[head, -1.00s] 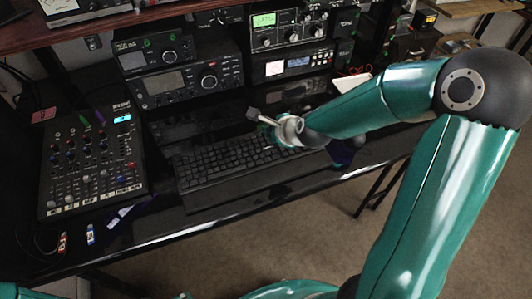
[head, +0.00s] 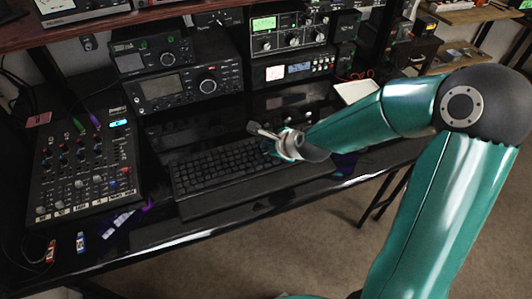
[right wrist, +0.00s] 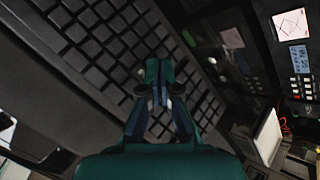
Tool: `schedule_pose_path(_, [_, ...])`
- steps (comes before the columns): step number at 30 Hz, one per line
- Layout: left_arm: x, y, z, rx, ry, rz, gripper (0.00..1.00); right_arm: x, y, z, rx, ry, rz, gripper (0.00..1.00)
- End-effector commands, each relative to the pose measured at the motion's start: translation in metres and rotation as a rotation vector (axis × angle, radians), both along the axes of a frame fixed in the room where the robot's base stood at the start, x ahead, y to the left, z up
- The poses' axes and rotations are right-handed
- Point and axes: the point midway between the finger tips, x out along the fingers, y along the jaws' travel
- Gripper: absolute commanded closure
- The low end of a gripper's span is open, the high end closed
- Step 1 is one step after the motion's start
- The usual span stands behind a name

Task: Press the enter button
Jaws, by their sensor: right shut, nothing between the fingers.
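A black keyboard (head: 215,170) lies on the dark desk in the head view. Its rows of keys also fill the upper middle of the right wrist view (right wrist: 115,45). My right gripper (head: 262,131) is shut and empty over the right part of the keyboard. In the right wrist view the fingers (right wrist: 158,98) are together in front of the keys. The enter key cannot be picked out; the gripper and wrist cover part of the keyboard's right side. Contact with a key cannot be told. My left gripper is not in view.
A mixer (head: 85,165) stands left of the keyboard. Radio units (head: 187,82) and a rack with a green display (head: 290,30) stand behind it. A white sheet (head: 355,91) lies behind my right forearm. Small red and blue items (head: 80,242) lie at the front left.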

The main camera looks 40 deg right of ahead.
Motion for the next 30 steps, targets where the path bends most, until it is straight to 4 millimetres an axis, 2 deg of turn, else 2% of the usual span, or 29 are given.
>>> schedule_pose_path(22, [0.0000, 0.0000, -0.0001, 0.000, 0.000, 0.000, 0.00, 0.0004, 0.0006, -0.0002, 0.000, 0.000, 0.002, 1.00])
schedule_pose_path(30, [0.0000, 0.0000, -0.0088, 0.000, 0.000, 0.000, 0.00, -0.0002, 0.0009, -0.0063, -0.001, -0.001, 0.002, 1.00])
